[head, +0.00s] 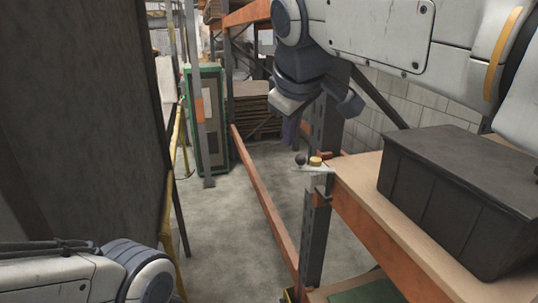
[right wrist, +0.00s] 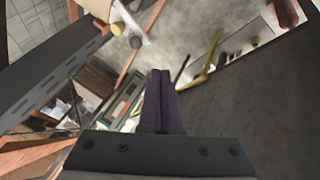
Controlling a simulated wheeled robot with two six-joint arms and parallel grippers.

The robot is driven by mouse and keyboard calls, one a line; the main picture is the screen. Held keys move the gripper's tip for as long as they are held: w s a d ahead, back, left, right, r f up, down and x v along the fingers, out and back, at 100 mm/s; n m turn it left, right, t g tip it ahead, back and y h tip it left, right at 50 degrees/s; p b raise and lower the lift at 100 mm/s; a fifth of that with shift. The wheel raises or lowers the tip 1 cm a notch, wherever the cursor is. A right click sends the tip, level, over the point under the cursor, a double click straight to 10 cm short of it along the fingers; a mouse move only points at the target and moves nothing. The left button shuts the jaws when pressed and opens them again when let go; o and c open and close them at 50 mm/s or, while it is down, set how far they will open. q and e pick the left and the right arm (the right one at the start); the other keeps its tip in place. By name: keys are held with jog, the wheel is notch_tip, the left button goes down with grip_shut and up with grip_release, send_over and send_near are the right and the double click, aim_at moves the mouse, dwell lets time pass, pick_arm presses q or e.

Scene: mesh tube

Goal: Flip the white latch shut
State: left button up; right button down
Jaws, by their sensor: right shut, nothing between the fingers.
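The white latch (head: 313,168) is a small pale bar at the top of the dark post, by the left corner of the wooden shelf. A dark ball knob (head: 300,159) and a yellow round cap (head: 315,161) sit on it. In the right wrist view the latch (right wrist: 128,33) shows at the top, left of centre. My right gripper (head: 290,132) hangs above and behind the latch, apart from it. Its dark purple fingers (right wrist: 160,76) are shut together and empty. My left gripper is out of view; only part of my left arm shows at the lower left.
A black bin (head: 450,190) stands on the wooden shelf (head: 357,172) at the right. A large dark panel (head: 80,110) fills the left. Bare concrete floor (head: 225,225) lies between.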

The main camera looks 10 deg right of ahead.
jog(key=w+d+f+p, duration=0.2)
jog(key=w+d+f, duration=0.2)
jog(key=w+f, duration=0.3)
jog(key=shift+s+p+x, duration=0.2)
jog(key=shift+p+x, duration=0.1)
jog(key=shift+x, duration=0.8)
jog(key=shift+f, duration=0.15)
